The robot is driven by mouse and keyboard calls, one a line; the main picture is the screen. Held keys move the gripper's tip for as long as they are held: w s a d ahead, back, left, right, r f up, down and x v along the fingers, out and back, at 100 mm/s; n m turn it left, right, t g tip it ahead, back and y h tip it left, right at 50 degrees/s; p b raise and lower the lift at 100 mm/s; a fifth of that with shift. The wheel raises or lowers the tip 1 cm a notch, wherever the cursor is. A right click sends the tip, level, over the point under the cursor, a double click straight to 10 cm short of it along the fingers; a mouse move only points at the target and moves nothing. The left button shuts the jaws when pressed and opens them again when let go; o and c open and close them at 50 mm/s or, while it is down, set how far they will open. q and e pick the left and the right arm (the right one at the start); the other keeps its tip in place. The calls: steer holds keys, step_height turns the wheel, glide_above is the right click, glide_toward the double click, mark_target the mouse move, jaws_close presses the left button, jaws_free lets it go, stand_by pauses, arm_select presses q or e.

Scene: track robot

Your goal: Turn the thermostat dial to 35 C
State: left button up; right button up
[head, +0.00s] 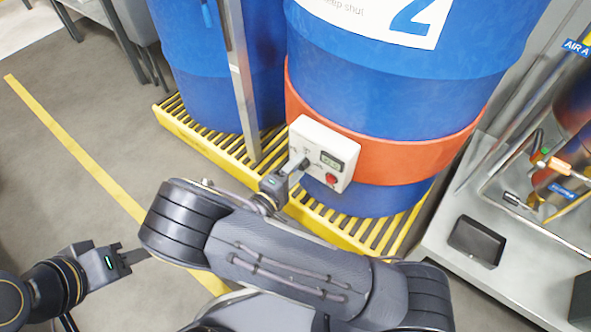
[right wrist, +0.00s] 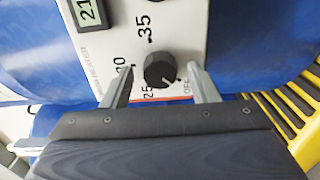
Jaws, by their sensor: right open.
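The thermostat (head: 325,152) is a white box on the orange-red heater band around a blue drum, with a small display and a red button. In the right wrist view its black round dial (right wrist: 160,70) sits among printed numbers, with 35 readable above it. The display (right wrist: 88,12) reads 21, cut off by the frame edge. I cannot tell surely where the dial points. My right gripper (head: 295,168) is open, with one finger either side of the dial, apparently apart from it; it also shows in the right wrist view (right wrist: 162,88). My left gripper (head: 138,256) is away at the lower left.
The drums stand on a yellow slatted pallet (head: 200,138). A grey upright post (head: 243,95) stands left of the thermostat. A metal bench with a dark tray (head: 477,241) is at the right.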

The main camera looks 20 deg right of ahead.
steer(key=c, duration=1)
steer(key=shift+o, duration=0.2)
